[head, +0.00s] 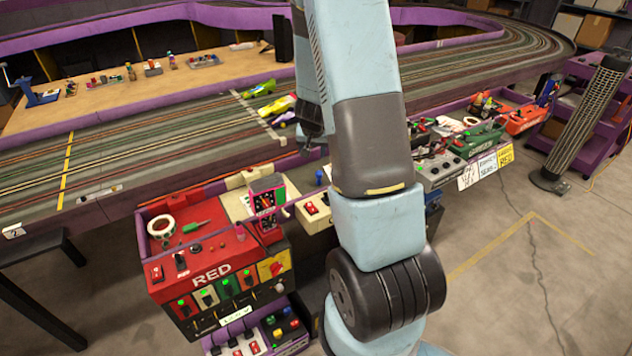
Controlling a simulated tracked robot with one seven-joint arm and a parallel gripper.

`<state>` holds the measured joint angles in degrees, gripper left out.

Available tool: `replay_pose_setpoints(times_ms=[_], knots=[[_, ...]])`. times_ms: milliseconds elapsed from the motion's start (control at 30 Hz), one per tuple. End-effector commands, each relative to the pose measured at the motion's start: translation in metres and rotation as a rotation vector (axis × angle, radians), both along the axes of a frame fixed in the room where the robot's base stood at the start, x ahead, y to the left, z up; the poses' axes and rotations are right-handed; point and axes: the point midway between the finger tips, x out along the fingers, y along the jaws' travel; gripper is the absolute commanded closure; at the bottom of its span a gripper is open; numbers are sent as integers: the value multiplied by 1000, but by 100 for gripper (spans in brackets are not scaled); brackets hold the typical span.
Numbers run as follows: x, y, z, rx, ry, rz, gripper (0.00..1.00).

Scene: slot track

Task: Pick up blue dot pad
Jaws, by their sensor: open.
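I cannot make out a blue dot pad for certain in the head view. A small blue round-topped thing (319,177) stands on the bench edge just left of my arm, too small to identify. My gripper (310,143) hangs dark and pointing down over the track, partly hidden behind my own arm. It is open, and I see nothing held in it. The bench area directly behind my arm is hidden.
A red control box (212,272) carries a white roll (161,227), a green-handled tool and switches. Yellow and green cars (280,104) sit on the slot track (120,150). A green toolbox (475,142) and red bin stand right.

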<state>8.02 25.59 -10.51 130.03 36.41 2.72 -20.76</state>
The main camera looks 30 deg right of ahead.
Motion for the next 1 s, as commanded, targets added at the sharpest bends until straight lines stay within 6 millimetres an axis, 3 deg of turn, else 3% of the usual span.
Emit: replay_pose_setpoints(times_ms=[133, 1000], knots=[[-1, -15, -28, -28, 23, -34, 42], [26, -40, -114, -44, 30, -48, 42]])
